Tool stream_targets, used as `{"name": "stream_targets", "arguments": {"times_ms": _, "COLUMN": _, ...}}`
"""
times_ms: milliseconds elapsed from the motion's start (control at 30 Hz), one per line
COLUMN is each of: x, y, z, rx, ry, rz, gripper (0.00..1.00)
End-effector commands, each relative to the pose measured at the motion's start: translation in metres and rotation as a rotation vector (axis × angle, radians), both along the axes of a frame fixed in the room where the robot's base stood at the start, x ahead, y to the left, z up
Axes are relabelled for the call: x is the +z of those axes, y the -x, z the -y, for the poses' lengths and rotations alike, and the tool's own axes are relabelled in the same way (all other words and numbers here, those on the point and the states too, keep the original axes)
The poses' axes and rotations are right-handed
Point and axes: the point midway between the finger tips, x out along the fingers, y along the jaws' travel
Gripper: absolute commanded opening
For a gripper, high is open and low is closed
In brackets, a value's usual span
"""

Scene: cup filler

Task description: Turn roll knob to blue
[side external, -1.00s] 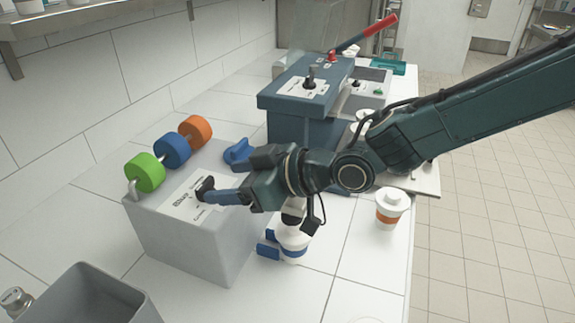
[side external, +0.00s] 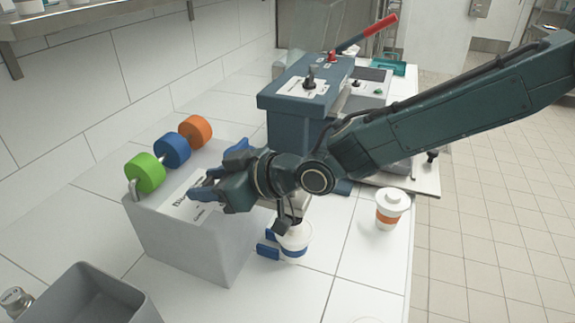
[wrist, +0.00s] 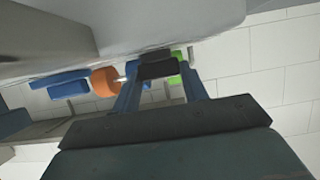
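The grey box (side external: 190,246) has a row of coloured rolls on its far edge: green (side external: 147,172), blue (side external: 172,149) and orange (side external: 199,131). A white label (side external: 186,207) lies on its top. My gripper (side external: 203,186) is over the label, with its blue fingers low on the box top. In the wrist view a dark knob-like piece (wrist: 158,70) sits between the two spaced fingers. It spans most of the gap, and I cannot tell whether both fingers press on it. The side view hides this knob behind my gripper, so its pointing direction is not visible.
A cup with a blue band (side external: 294,240) stands in a blue holder below my wrist. A lidded cup with an orange band (side external: 391,208) stands at right. A dark blue machine (side external: 300,105) is behind. A grey bin (side external: 85,295) is in front.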

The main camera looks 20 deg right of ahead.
Motion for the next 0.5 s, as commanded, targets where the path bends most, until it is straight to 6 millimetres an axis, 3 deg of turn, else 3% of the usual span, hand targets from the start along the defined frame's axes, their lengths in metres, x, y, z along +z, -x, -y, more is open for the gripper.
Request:
{"name": "stream_targets", "arguments": {"times_ms": 33, "x": 0.0000, "y": 0.0001, "z": 0.0000, "rx": 0.000, "ry": 0.000, "rz": 0.000, "gripper": 0.32}}
{"name": "stream_targets", "arguments": {"times_ms": 100, "x": 0.0000, "y": 0.0001, "z": 0.0000, "rx": 0.000, "ry": 0.000, "rz": 0.000, "gripper": 0.21}}
{"name": "stream_targets", "arguments": {"times_ms": 500, "x": 0.0001, "y": 0.0012, "z": -0.0009, "rx": -0.027, "ry": 0.000, "rz": 0.000, "gripper": 0.21}}
